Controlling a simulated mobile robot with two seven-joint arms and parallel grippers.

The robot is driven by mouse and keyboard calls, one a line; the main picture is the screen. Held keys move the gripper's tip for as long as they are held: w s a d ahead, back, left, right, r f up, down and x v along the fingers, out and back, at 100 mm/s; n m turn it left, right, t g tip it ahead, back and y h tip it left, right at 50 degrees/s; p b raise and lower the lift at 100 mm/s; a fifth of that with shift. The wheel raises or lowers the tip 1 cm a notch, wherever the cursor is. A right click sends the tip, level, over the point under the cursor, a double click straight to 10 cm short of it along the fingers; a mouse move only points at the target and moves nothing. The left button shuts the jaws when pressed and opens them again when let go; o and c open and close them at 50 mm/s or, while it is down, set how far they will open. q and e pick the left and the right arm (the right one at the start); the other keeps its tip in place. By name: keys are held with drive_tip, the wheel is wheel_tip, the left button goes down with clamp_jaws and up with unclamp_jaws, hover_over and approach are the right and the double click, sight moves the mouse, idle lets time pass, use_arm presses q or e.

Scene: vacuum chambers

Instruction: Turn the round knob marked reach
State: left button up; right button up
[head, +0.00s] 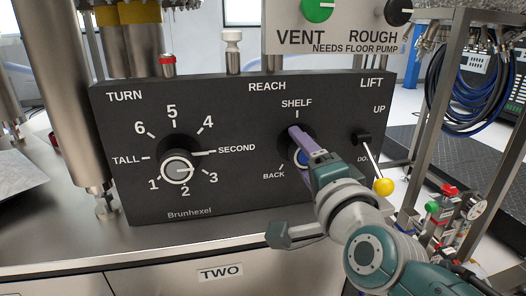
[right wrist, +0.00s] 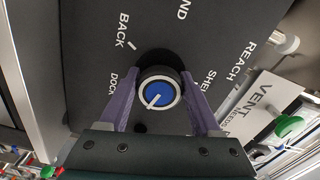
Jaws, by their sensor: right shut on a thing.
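The reach knob (head: 300,158) is a round knob with a blue face on the black Brunhexel panel (head: 240,110), below the word REACH. The labels SHELF and BACK stand around it. My right gripper (head: 301,146) is at the knob, and its purple fingers partly hide it. In the right wrist view the knob (right wrist: 160,93) sits between the two fingers (right wrist: 159,88), one on each side, and they are shut on it. Its white pointer line slants to the lower left there, roughly towards the DOCK label side. My left gripper is in neither view.
The TURN knob (head: 179,169) is left on the same panel. The LIFT lever with a yellow ball (head: 383,187) stands close right of my right gripper. A VENT and ROUGH panel (head: 345,30) is above. The metal bench top (head: 70,243) is clear in front.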

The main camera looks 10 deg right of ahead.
drive_tip(key=m+b, duration=0.1)
drive_tip(key=m, duration=0.3)
drive_tip(key=shift+r+m, duration=0.1)
drive_tip(key=shift+m, duration=0.2)
drive_tip(key=shift+r+m+b, duration=0.1)
drive_tip(key=shift+m+b, duration=0.2)
drive_tip(key=shift+m, duration=1.6)
drive_tip(key=o, duration=1.3)
drive_tip(key=shift+o, duration=0.2)
